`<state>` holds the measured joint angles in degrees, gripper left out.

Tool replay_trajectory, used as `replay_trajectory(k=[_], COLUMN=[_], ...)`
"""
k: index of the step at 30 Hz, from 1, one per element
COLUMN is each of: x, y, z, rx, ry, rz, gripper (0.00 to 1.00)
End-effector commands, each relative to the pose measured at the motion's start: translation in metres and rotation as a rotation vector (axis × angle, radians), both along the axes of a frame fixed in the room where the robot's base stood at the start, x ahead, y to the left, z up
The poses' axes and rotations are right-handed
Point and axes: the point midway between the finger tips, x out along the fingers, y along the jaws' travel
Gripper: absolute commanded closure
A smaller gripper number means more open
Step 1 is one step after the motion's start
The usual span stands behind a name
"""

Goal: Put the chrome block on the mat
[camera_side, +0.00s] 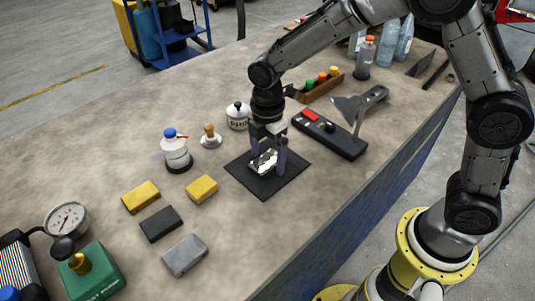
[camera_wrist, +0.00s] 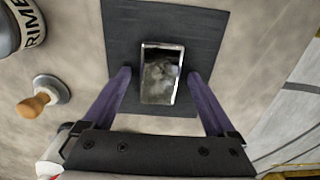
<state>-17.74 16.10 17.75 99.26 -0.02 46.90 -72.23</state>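The chrome block (camera_side: 264,161) is shiny and rests on the black square mat (camera_side: 264,188), around its middle as far as I can tell. In the wrist view the chrome block (camera_wrist: 161,74) lies on the mat (camera_wrist: 207,35), slightly turned against the mat's edges. My gripper (camera_side: 268,165) is low over the mat, with one purple finger on each side of the block. In the wrist view my gripper (camera_wrist: 161,74) is open, with a narrow gap showing between each fingertip and the block.
A black control box (camera_side: 331,135) stands right of the mat. A white pot (camera_side: 238,116), a wooden-handled stamp (camera_side: 210,136) and a blue-capped bottle (camera_side: 176,152) stand behind and left. Yellow blocks (camera_side: 202,189), a dark block (camera_side: 161,223) and a grey block (camera_side: 185,255) lie front left.

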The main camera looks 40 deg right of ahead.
Motion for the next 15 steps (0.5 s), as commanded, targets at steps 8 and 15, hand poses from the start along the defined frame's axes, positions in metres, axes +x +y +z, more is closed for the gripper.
replay_trajectory(k=[8,15], x=[0.000,0.001], y=[0.000,0.001], z=[0.006,0.045], rx=[0.001,0.002], ry=[-0.002,-0.007], rz=[0.000,0.000], gripper=[0.08,0.08])
